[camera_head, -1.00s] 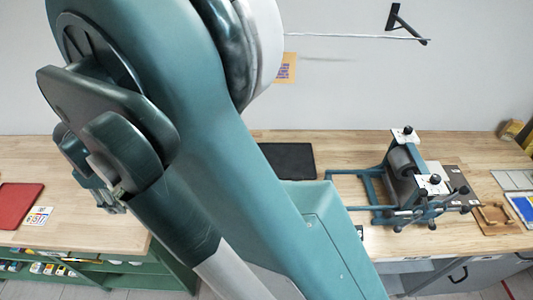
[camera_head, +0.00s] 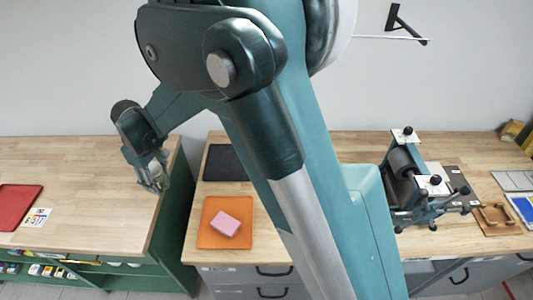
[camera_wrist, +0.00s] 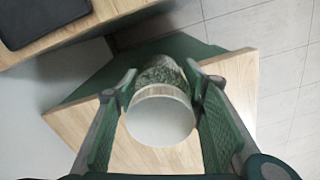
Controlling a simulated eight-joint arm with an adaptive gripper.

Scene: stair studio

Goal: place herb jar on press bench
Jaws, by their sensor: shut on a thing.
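The herb jar (camera_wrist: 163,73) is clear with green herbs inside and a pale round lid (camera_wrist: 160,120) facing the wrist camera. My gripper (camera_wrist: 162,100) is shut on it, one finger on each side. In the head view my gripper (camera_head: 155,178) holds the jar at the right end of the left bench; the jar is small there and partly covered by the fingers. The press bench (camera_head: 465,147) is the wooden-topped bench on the right, with grey drawers and a teal roller press (camera_head: 408,175). My arm hides part of its middle.
The left bench (camera_head: 80,165) has a green frame and a red tray (camera_head: 17,197). A gap separates the benches. On the press bench lie a black mat (camera_head: 224,163), an orange mat (camera_head: 208,238) with a pink block (camera_head: 226,224), and a wooden frame (camera_head: 495,217).

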